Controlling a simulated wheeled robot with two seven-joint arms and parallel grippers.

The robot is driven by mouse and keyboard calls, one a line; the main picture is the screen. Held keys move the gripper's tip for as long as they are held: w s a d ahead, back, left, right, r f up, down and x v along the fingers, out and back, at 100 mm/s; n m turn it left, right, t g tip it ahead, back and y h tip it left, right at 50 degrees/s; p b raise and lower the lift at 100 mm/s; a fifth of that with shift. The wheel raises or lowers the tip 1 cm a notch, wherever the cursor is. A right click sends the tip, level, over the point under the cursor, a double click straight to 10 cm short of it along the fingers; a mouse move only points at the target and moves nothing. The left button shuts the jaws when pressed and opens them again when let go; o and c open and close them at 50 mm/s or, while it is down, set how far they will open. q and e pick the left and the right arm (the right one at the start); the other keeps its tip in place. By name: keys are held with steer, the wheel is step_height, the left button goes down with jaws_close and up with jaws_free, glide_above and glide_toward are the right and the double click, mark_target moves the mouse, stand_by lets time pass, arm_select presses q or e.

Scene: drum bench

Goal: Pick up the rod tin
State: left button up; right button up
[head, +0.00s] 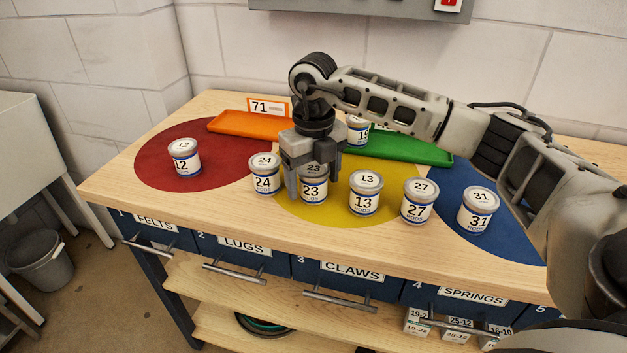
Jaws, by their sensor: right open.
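Several small white tins with grey lids and blue bands stand on the bench; the small words under their numbers are hard to read. Tin 23 (314,190) stands on the yellow disc. My right gripper (314,186) points down over it, open, with its fingers at either side of the tin's upper part. I cannot tell whether they touch it. Tin 24 (266,176) is close on the left. Tin 13 (365,196), tin 27 (418,204) and tin 31 (478,214) stand to the right. Tin 12 (184,160) is on the red disc (150,165). My left gripper is not in view.
Another tin (357,133) stands behind, partly hidden by my right arm. An orange tray (245,124) with a card 71 (267,107) and a green tray (415,150) lie at the back. Labelled drawers with handles (340,300) run along the front. The bench's front left is bare.

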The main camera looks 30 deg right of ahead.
steer(key=c, duration=1)
